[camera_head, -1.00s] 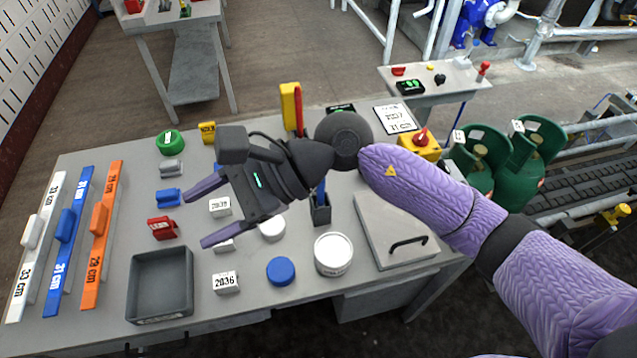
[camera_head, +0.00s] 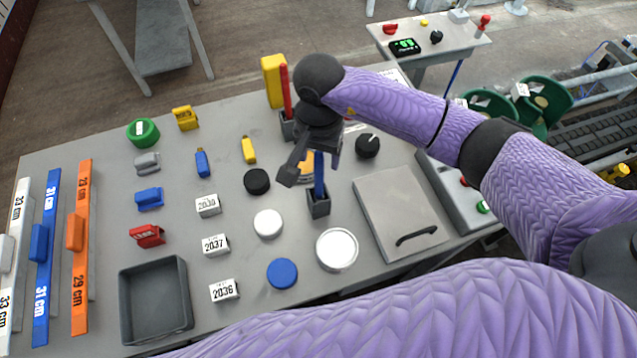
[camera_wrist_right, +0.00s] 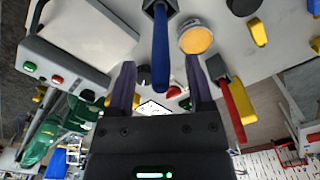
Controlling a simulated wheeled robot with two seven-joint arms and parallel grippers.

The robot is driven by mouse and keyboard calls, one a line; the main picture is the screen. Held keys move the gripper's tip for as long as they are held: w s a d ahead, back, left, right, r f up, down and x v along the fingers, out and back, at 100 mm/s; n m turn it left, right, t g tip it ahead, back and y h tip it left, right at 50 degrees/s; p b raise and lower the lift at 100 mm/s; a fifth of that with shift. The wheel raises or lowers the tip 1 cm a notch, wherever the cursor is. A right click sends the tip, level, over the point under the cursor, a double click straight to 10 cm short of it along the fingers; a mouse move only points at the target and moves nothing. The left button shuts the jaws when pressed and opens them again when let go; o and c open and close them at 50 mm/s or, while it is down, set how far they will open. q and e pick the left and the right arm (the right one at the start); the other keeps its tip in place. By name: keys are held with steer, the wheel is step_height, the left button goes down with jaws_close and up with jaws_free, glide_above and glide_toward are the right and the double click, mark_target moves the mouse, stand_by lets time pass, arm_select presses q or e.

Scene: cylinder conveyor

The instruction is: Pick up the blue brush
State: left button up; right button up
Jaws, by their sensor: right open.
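The blue brush (camera_head: 319,174) stands upright, handle up, in a dark square holder (camera_head: 318,204) on the grey table. My right gripper (camera_head: 312,162) is at the top of its handle and hides part of it in the head view. In the right wrist view, the blue handle (camera_wrist_right: 160,55) runs between the two spread fingers of my right gripper (camera_wrist_right: 160,68), with a gap on each side. The gripper is open and holds nothing. The brush's lower end is hidden in the holder. My left gripper is not in view.
A red-handled tool (camera_head: 286,90) stands in another holder behind my gripper, beside a yellow block (camera_head: 272,80). A grey tray (camera_head: 124,300) is at front left.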

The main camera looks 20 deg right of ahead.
jaws_close()
stand_by(0.5)
